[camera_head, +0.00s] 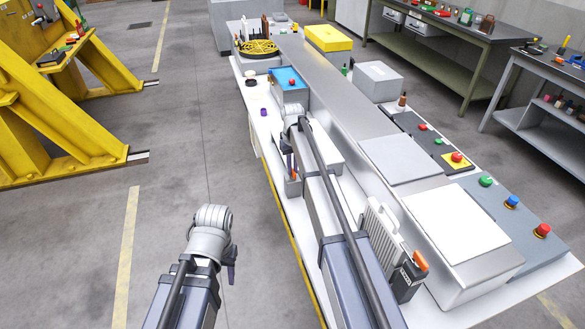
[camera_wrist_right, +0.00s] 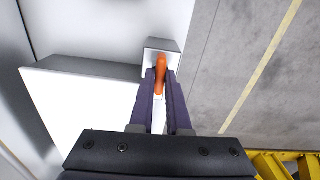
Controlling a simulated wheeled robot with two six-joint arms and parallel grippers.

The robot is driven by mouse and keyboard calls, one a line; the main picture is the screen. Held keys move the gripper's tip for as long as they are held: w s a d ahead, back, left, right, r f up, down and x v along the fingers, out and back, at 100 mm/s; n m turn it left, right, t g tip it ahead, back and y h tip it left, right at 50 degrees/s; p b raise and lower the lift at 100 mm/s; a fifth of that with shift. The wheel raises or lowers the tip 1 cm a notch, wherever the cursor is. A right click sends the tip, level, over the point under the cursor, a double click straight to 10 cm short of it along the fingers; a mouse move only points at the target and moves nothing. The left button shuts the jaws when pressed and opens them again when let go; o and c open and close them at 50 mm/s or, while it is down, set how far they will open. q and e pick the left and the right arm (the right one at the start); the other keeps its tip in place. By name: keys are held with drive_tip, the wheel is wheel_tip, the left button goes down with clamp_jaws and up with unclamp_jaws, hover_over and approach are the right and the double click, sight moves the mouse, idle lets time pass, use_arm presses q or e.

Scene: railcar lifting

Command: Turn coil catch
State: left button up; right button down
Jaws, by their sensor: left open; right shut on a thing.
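An orange catch handle (camera_wrist_right: 160,72) sits on a small grey block (camera_wrist_right: 167,50) at the bench's edge. My right gripper (camera_wrist_right: 161,82) has its purple fingers on both sides of the handle and is shut on it. In the head view my right gripper (camera_head: 290,163) is partly hidden by its own arm, above the small grey block (camera_head: 293,188) by the white box. My left gripper (camera_head: 231,272) hangs over the floor left of the bench, away from the catch. Its fingers show only edge-on in the head view, and it is open and empty.
A white finned unit (camera_head: 382,232) with an orange-topped switch (camera_head: 420,261) stands on the bench (camera_head: 262,128) beside my right arm. Small jars and a blue-topped box (camera_head: 287,79) stand further back. A yellow frame (camera_head: 60,130) stands at left; the floor between is clear.

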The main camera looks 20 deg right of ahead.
sight(293, 170)
drive_tip(key=shift+m, duration=1.5)
drive_tip(key=c, duration=0.9)
unclamp_jaws()
wheel_tip(293, 170, up, 8)
drive_tip(key=p, duration=0.8)
drive_tip(key=shift+f, duration=0.1)
